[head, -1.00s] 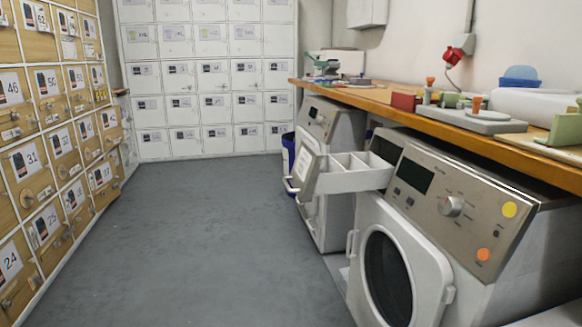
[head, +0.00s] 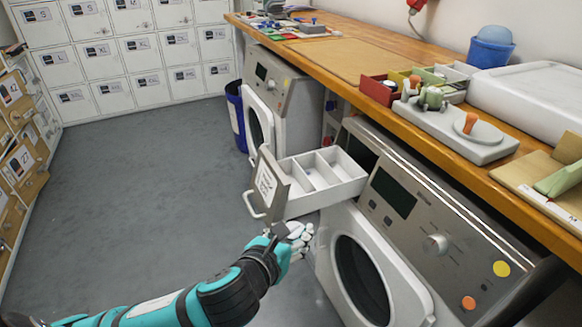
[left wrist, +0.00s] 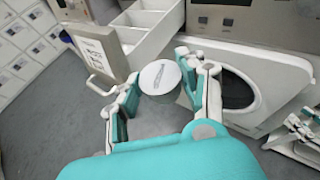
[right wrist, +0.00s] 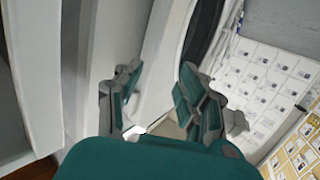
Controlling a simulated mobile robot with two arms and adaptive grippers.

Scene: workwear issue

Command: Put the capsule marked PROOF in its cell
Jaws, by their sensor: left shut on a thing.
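In the left wrist view a round grey-white capsule (left wrist: 160,77) with a dark slender picture on its top sits between the fingers of my left gripper (left wrist: 161,88), which is shut on it. I cannot read the word PROOF on it. In the head view my left gripper (head: 298,238) is just in front of and below the pulled-out white drawer (head: 352,187) of the near washing machine. The drawer has several cells, which look empty, and a card with print too small to read on its front. My right gripper (right wrist: 158,95) is open and looks empty, beside a white machine surface.
The near washing machine (head: 415,222) has a round door below the drawer. A wooden worktop (head: 345,60) above carries a red box (head: 380,90), a grey device (head: 455,130) and a blue bucket (head: 490,47). A blue bin (head: 236,112) stands behind. The floor at left is clear.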

